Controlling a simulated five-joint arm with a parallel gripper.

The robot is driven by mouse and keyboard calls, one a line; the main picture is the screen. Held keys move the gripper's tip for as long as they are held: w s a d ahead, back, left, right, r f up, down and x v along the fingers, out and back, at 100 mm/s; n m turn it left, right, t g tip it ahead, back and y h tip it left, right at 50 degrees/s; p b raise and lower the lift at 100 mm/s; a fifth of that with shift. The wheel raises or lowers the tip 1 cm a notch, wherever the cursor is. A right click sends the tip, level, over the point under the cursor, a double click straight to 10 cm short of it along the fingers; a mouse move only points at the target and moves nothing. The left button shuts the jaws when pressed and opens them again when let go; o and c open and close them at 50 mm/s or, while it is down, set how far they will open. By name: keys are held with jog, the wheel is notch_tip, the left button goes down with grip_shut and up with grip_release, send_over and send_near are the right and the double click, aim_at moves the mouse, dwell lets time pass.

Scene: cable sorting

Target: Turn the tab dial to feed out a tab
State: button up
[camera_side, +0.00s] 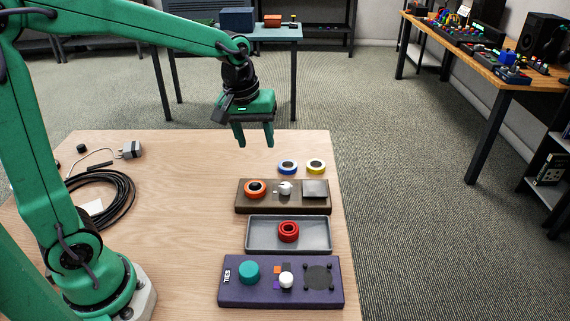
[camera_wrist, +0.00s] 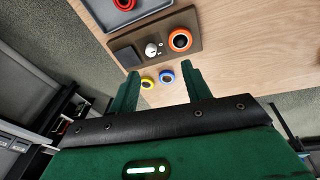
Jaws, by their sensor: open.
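Which part is the tab dial is not clear. The purple box (camera_side: 234,298) at the table's front right carries a teal knob (camera_side: 249,272), a white knob (camera_side: 286,280), small coloured squares and a dark round pad (camera_side: 318,277). The brown board (camera_side: 270,204) behind it carries an orange ring (camera_side: 255,188), a small white knob (camera_side: 285,188) and a grey square plate (camera_side: 314,189); the wrist view also shows the brown board (camera_wrist: 165,30) and its white knob (camera_wrist: 151,50). My gripper (camera_side: 254,137) is open and empty, above and beyond the board.
A grey tray (camera_side: 262,246) holding red rings (camera_side: 288,231) lies between the board and the purple box. Blue (camera_side: 288,167) and yellow (camera_side: 316,167) rings lie behind the board. A coiled black cable (camera_side: 105,200) and a grey adapter (camera_side: 131,149) lie left. The table's middle is clear.

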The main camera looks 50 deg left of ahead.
aim_at(285, 184)
jog(key=w+f+n, duration=0.1)
jog(key=w+f, duration=0.1)
jog(key=f, duration=0.1)
jog(key=w+f+n+g, duration=0.1)
jog(key=w+f, duration=0.2)
jog(key=w+f+n, duration=0.2)
jog(key=w+f, duration=0.1)
jog(key=shift+w+d+f+g, duration=0.15)
jog(key=shift+w+f+g, duration=0.1)
jog(key=shift+g, duration=0.15)
jog(key=shift+s, duration=0.1)
jog(key=shift+f, duration=0.1)
jog(key=shift+f, duration=3.8)
jog(key=shift+c, duration=0.5)
jog(key=c, duration=0.9)
